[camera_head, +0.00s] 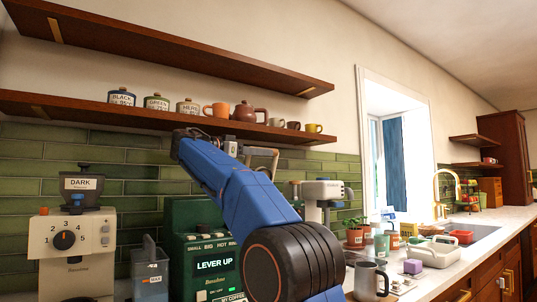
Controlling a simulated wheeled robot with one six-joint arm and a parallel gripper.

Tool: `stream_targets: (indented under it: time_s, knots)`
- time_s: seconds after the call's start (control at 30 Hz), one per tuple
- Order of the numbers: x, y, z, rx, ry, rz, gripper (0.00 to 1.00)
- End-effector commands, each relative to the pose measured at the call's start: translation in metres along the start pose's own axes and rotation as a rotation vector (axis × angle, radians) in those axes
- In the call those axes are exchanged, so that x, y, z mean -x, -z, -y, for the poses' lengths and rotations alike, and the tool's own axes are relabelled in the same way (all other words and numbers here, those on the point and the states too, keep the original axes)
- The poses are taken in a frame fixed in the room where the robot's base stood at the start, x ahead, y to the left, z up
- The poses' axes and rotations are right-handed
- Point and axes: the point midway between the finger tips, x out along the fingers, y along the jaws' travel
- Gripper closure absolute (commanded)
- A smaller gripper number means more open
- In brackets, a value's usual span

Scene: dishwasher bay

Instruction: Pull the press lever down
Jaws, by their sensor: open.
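The green press machine (182,238) stands on the counter behind my blue arm, and its display reads "LEVER UP". A bent, pale metal bar (264,151) shows above the machine, just right of my arm, and looks like the raised press lever. The machine's right part is hidden by my arm. My gripper (231,146) is at the far end of the arm, small and partly hidden, just left of the bar at about the same picture height. Its jaws are open. I cannot tell whether it touches the bar.
A cream grinder (70,250) with a dial and a clear container (150,270) stand left of the machine. A grey mug (370,281), a white appliance (322,192) and potted plants (354,233) are on the right. A shelf (140,115) with jars and cups runs above.

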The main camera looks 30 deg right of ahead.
Motion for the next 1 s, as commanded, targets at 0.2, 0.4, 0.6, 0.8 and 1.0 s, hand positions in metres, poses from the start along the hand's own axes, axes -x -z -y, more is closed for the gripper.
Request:
stream_targets:
  time_s: [0.2, 0.4, 0.6, 0.8, 1.0]
  knots:
    - [-0.029, 0.0, -0.001, 0.0, -0.002, 0.0, 0.6]
    - [-0.038, 0.0, 0.0, 0.0, 0.0, 0.0, 0.6]
    - [-0.039, 0.0, 0.0, 0.0, 0.0, 0.0, 0.6]
    - [-0.039, 0.0, 0.0, 0.0, 0.0, 0.0, 0.91]
    - [-0.039, 0.0, 0.0, -0.001, 0.0, 0.0, 1.0]
